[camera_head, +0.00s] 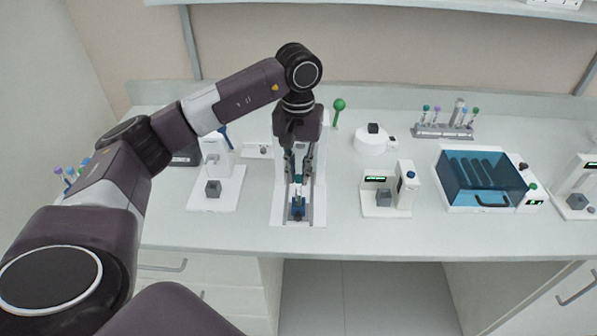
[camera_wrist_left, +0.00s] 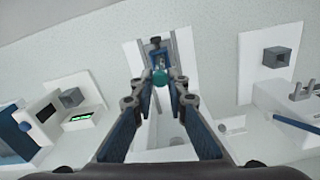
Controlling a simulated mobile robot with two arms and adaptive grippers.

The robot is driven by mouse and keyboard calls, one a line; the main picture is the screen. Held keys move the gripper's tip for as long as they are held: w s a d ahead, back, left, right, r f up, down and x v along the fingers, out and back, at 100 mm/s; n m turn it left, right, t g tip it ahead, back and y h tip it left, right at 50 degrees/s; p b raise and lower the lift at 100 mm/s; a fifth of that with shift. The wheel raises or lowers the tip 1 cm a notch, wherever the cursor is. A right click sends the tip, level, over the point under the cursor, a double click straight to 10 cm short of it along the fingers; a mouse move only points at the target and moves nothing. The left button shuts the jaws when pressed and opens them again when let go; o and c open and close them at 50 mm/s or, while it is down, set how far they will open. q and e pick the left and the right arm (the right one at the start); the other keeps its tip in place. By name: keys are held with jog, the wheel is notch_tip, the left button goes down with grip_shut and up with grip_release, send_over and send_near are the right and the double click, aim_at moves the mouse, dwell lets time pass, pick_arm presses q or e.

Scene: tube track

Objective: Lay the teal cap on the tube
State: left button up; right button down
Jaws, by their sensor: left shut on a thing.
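My left gripper (camera_head: 299,176) points down over a white station (camera_head: 281,210) near the front middle of the bench. It is shut on the teal cap (camera_wrist_left: 160,77), which shows between the fingertips (camera_wrist_left: 160,80) in the left wrist view. In the head view the cap is small and mostly hidden by the fingers. A blue holder (camera_head: 297,208) stands on the station just below and in front of the fingertips. It also shows beyond the cap in the left wrist view (camera_wrist_left: 155,42). I cannot make out the tube clearly. My right gripper is not in view.
White devices with grey blocks stand at left (camera_head: 213,188) and right (camera_head: 384,198) of the station. Further right are a blue-lidded box (camera_head: 482,180) and a rack of capped tubes (camera_head: 443,131). A green-topped stick (camera_head: 339,104) stands behind. The front bench strip is clear.

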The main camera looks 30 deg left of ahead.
pick_arm(q)
jog(key=shift+f+b, duration=0.4)
jog(key=shift+b, duration=0.3)
dwell(1.6)
jog(key=o, duration=0.7)
jog(key=shift+o, duration=0.2)
jog(key=shift+r, duration=0.1)
notch_tip(320, 180, up, 12)
dwell(0.4)
dwell(0.9)
